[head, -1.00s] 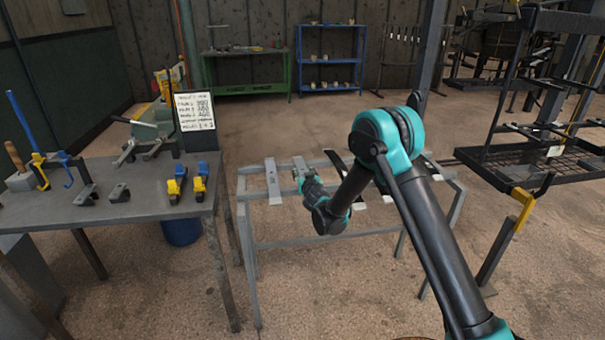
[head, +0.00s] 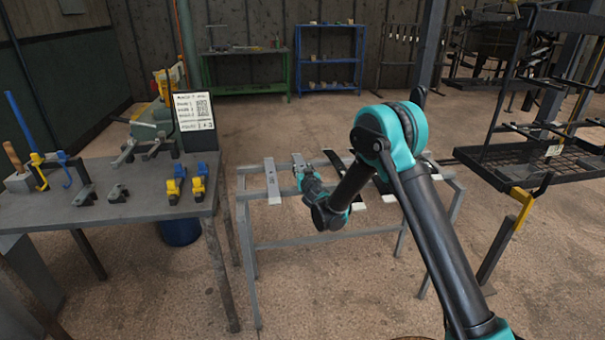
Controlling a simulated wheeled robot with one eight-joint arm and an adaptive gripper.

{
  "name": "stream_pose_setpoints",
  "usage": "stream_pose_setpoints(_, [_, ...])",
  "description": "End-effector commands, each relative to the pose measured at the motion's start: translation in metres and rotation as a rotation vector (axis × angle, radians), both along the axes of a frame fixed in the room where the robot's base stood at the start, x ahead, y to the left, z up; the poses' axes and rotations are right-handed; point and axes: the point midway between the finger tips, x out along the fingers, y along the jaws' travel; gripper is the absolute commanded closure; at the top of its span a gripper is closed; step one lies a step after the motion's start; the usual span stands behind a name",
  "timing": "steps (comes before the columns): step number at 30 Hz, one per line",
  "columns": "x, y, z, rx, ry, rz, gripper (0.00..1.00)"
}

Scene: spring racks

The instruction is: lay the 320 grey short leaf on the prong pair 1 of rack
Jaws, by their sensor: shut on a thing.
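My gripper (head: 301,171) is at the far end of my arm, low over a grey trestle stand (head: 345,236). It is shut on a short grey leaf (head: 298,159), whose far end shows just beyond the fingers. The arm's wrist hides the rest of it, and I cannot tell whether it is clear of the stand. The black rack (head: 525,170) stands at the right with shelves and projecting arms. Its prong pair numbers are too small to read.
Another grey leaf (head: 272,181) lies left of my gripper, and a dark leaf (head: 335,160) lies to its right. A workbench (head: 110,210) with clamps and a written board (head: 194,112) stands left. Open floor lies between the stand and rack.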

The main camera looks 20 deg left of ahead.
Motion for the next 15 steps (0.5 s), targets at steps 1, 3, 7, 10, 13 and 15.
stream_pose_setpoints(1, [0.0, 0.0, 0.01, 0.001, -0.001, 0.001, 1.0])
stream_pose_setpoints(3, [0.0, 0.0, 0.023, 0.001, -0.001, 0.001, 1.0])
stream_pose_setpoints(7, [0.0, 0.0, 0.054, 0.001, -0.001, 0.001, 1.0])
stream_pose_setpoints(10, [-0.001, 0.0, 0.08, 0.001, -0.001, 0.001, 1.0])
stream_pose_setpoints(13, [-0.001, 0.0, 0.105, 0.001, -0.001, 0.001, 1.0])
stream_pose_setpoints(15, [0.0, 0.0, 0.121, 0.001, -0.001, 0.001, 1.0])
